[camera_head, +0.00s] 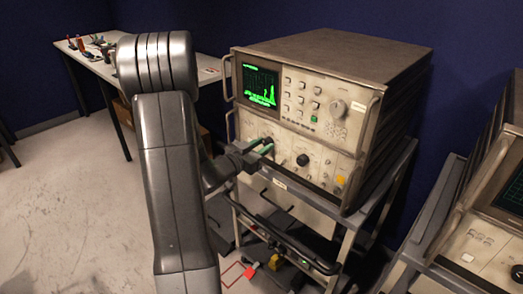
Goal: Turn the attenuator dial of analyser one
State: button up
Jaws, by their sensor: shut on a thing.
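A beige analyser (335,115) with a lit green trace on its screen (260,86) stands on a cart. It is in the middle of the head view. My gripper (262,147) comes from the left and reaches the left part of its lower front panel. Its green-tipped fingers are shut on a small knob there, which the fingers mostly hide. I cannot read the knob's marking or see its pointer. A black dial (302,160) sits to the right of the fingers, apart from them.
A second instrument (490,235) stands at the right edge on its own cart. The first cart's handle bar (290,245) runs below the analyser. A white table (85,52) with small items is at the back left. The floor at the left is clear.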

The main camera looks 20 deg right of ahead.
jog(key=m+b, duration=0.3)
jog(key=shift+f+b, duration=0.2)
jog(key=shift+b, duration=0.1)
jog(key=shift+r+m+b, duration=0.15)
jog(key=shift+m+b, duration=1.4)
jog(key=shift+m, duration=0.15)
jog(key=o, duration=1)
jog(key=shift+c, duration=0.2)
jog(key=shift+a, duration=0.1)
jog(key=v, duration=1.3)
jog(key=shift+a, duration=0.3)
jog(key=shift+s+d, duration=0.1)
